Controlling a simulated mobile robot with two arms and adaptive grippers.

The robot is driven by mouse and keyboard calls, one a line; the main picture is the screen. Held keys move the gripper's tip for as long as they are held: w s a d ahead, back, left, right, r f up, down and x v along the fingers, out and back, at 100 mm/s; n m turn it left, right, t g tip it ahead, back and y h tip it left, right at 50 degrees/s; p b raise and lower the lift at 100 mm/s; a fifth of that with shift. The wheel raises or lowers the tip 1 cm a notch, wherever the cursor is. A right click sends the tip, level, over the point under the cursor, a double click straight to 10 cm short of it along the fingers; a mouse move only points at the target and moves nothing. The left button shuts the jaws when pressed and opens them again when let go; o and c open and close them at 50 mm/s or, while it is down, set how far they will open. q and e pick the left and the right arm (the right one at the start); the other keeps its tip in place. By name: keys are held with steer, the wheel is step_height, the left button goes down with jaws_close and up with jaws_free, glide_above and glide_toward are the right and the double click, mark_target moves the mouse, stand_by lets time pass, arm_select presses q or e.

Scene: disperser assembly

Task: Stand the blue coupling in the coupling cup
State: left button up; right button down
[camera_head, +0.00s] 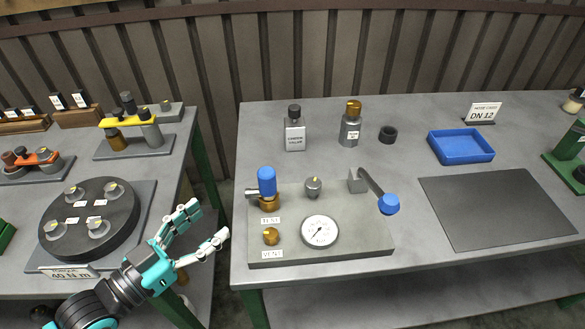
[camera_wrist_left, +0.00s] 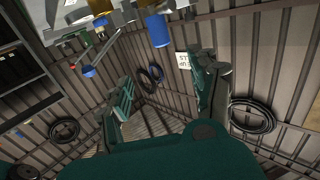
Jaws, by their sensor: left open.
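The blue coupling (camera_head: 266,181) stands upright on the brass fitting at the left end of the grey test block (camera_head: 345,243). A blue cylinder (camera_wrist_left: 158,30) that looks like it shows at the top of the left wrist view. A small dark round cup (camera_head: 387,134) stands at the back of the right table; I cannot be sure it is the coupling cup. My left gripper (camera_head: 207,223) is open and empty, over the gap between the tables, left of the block and apart from the coupling. My right gripper is not in view.
The block carries a pressure gauge (camera_head: 320,231), a brass knob (camera_head: 271,236) and a blue-ended lever (camera_head: 388,203). Two bottles (camera_head: 295,135) (camera_head: 350,125) stand behind it. A blue tray (camera_head: 461,152) and a dark mat (camera_head: 500,210) lie right. A round fixture (camera_head: 88,222) sits on the left table.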

arm_select(q)
steer(key=p, duration=0.2)
glide_toward(260, 178)
steer(key=x, duration=0.4)
steer(key=p+x, duration=0.1)
steer(key=x, duration=0.6)
steer(key=shift+w+d+r, duration=0.1)
steer(key=shift+w+d, duration=0.1)
steer(key=shift+w, duration=0.1)
steer(key=shift+d, duration=0.15)
steer(key=c, duration=0.6)
jaws_close()
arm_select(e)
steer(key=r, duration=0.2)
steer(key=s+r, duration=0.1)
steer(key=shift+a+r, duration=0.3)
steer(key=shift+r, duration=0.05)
